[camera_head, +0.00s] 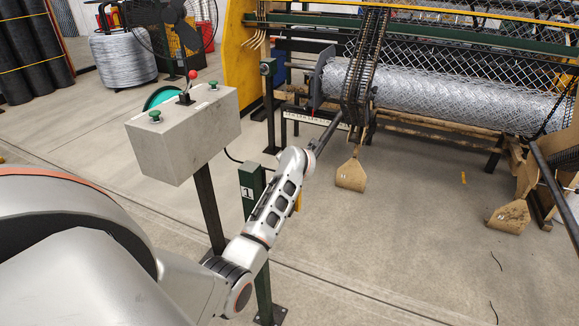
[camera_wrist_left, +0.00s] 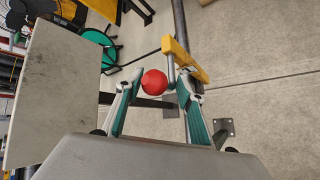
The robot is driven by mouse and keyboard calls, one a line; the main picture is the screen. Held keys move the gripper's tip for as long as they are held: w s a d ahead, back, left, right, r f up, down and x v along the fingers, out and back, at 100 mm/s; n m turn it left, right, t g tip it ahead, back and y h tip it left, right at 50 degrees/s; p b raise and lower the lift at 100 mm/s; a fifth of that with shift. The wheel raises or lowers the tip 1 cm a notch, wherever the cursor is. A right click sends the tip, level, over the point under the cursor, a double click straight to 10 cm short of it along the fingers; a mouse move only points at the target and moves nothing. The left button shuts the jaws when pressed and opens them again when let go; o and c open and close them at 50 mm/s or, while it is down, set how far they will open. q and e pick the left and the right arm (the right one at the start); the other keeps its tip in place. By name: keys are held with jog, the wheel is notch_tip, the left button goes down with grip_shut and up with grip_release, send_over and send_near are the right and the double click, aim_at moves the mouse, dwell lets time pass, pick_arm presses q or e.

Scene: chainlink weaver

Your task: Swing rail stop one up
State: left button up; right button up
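Rail stop one shows in the left wrist view as a yellow bar (camera_wrist_left: 186,60) with a red ball knob (camera_wrist_left: 153,82) beside it. My left gripper (camera_wrist_left: 155,78) is open, its two fingers on either side of the knob. The knob's full round outline shows, with a small gap to the right finger; contact on the left is unclear. In the head view a sliver of the yellow stop (camera_head: 297,202) shows beside my left forearm, which hides the knob and gripper. A green post marked 1 (camera_head: 250,178) stands behind the forearm. My right gripper is not in view.
A grey control box (camera_head: 182,135) with green buttons and a red-knobbed lever stands on a post left of my arm; it also shows in the left wrist view (camera_wrist_left: 48,95). The mesh machine (camera_head: 450,95) stands behind. The floor (camera_head: 400,240) to the right is mostly clear.

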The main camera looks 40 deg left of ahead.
pick_arm(q)
jog(key=v, duration=1.2)
dwell(0.4)
